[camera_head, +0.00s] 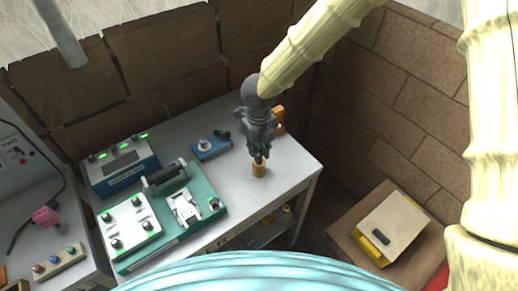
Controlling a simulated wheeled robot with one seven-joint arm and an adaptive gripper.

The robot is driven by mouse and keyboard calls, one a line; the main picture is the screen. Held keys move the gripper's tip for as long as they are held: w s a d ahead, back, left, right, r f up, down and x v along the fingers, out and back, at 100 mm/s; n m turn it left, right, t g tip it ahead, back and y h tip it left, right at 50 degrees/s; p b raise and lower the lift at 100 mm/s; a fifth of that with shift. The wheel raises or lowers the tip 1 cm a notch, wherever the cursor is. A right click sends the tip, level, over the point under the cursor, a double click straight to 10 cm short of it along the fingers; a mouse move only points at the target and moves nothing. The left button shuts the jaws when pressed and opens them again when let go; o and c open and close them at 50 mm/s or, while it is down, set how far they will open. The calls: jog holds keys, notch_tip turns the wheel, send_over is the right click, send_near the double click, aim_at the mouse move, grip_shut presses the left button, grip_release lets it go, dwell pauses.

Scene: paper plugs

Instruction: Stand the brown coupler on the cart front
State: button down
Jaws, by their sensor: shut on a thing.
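The brown coupler (259,170) is a small upright cylinder, golden brown, with a dark part at its top. My gripper (259,156) points down and is shut on its top. The coupler is over the front right part of the grey cart top (285,172), near the front edge. I cannot tell whether its base touches the surface. The fingers hide its upper end.
A green device (180,206) with levers, a blue box with green lights (122,168) and a small blue device (211,146) stand to the left. An orange thing (279,115) is partly hidden behind my gripper.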

jog(key=shift+f, duration=0.2)
jog(key=c, duration=1.4)
grip_release()
notch_tip(320, 180, up, 12)
jog(key=shift+r+b, duration=0.25)
jog(key=shift+b, duration=0.95)
